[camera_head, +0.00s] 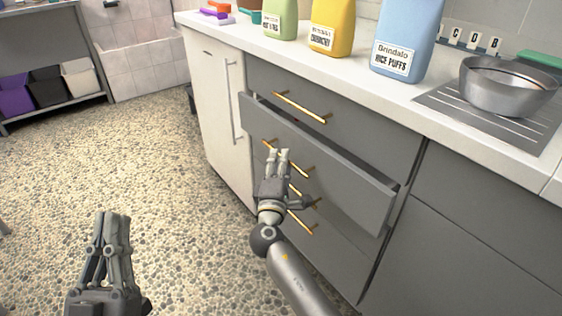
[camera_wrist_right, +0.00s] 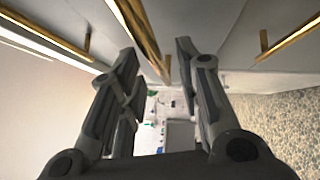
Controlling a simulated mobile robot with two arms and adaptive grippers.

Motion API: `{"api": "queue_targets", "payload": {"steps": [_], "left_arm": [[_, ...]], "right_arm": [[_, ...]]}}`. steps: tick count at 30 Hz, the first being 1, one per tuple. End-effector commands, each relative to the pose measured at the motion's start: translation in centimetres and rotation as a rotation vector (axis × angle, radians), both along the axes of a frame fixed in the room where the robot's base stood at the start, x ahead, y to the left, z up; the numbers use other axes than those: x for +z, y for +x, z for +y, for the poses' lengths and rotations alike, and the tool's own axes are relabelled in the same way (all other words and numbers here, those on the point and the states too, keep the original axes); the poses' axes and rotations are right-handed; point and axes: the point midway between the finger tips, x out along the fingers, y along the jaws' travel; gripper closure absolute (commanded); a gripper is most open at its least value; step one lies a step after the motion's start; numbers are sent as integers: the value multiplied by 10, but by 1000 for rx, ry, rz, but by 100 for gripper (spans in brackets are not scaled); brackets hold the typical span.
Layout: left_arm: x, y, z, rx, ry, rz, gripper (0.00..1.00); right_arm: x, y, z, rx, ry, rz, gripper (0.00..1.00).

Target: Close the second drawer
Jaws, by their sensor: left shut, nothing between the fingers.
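The second drawer (camera_head: 345,180) of the grey cabinet is pulled out, its front standing forward of the other fronts. Its gold bar handle (camera_head: 294,164) is partly covered by my right gripper (camera_head: 278,153). The right fingers are apart, with the fingertips at the drawer front beside the handle. In the right wrist view a gold handle (camera_wrist_right: 138,35) runs close by the open fingertips; whether they touch it I cannot tell. My left gripper (camera_head: 114,218) is shut and empty, over the floor at the lower left.
The top drawer, with handle (camera_head: 300,107), is shut, and lower drawers with gold handles sit below. The white counter (camera_head: 350,68) holds cereal boxes and a metal pot (camera_head: 508,88). A white cabinet door (camera_head: 215,110) is at left. The floor (camera_head: 150,170) is clear.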

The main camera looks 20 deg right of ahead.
Motion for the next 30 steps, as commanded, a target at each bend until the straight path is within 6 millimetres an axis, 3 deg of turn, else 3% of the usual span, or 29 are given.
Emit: {"api": "queue_targets", "payload": {"steps": [5, 13, 21, 30], "left_arm": [[6, -5, 0, -3, -12, -42, 100], [7, -5, 0, -2, -14, -47, 100], [7, -5, 0, -2, -12, -46, 100], [7, -5, 0, -2, -12, -46, 100]], "right_arm": [[2, 11, -5, -1, 0, -1, 68], [2, 12, -6, 0, 0, 0, 68], [2, 12, -6, 0, 0, 0, 100], [2, 12, -6, -1, 0, 1, 100]]}}
